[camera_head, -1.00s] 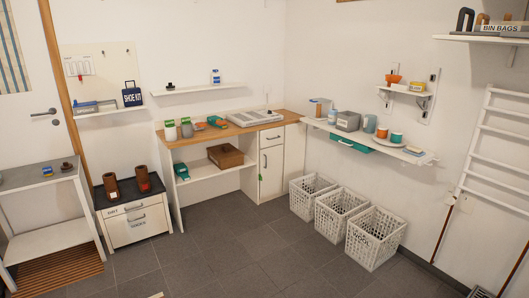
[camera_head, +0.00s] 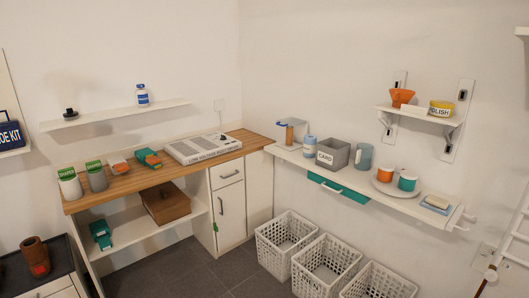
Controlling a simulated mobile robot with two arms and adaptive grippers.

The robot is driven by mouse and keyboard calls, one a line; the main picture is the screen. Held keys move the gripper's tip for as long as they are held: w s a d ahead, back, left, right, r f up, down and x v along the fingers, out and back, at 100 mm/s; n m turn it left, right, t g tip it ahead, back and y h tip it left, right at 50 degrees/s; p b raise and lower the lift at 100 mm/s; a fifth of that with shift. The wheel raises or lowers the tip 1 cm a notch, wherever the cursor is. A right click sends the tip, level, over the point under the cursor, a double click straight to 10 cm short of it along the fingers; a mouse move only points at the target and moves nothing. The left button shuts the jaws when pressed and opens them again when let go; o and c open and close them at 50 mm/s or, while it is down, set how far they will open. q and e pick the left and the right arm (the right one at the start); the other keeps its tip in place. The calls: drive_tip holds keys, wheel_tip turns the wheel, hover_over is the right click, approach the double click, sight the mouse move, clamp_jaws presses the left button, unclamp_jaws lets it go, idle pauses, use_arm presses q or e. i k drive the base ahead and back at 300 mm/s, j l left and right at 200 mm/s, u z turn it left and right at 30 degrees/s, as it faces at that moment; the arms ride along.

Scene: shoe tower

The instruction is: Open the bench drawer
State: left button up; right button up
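The wooden-topped bench (camera_head: 128,181) stands along the back wall. Its white drawer front (camera_head: 226,172) is at the right end, just under the top, with a dark horizontal handle (camera_head: 229,175). The drawer looks closed, flush with the cabinet. Below it is a white cabinet door (camera_head: 230,215) with a vertical dark handle. Neither of my grippers is in view.
Several white baskets (camera_head: 325,268) stand on the floor right of the bench. A white wall shelf (camera_head: 400,195) with a teal drawer (camera_head: 345,190) below juts out above them. The grey floor (camera_head: 205,272) before the bench is clear.

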sight(223, 174)
drive_tip(key=i+u, duration=0.25)
drive_tip(key=i, duration=0.15)
drive_tip(key=i+l+u, duration=0.3)
drive_tip(key=i, duration=0.15)
drive_tip(key=i+l+u, duration=0.25)
drive_tip(key=i, duration=0.15)
drive_tip(key=j, duration=0.1)
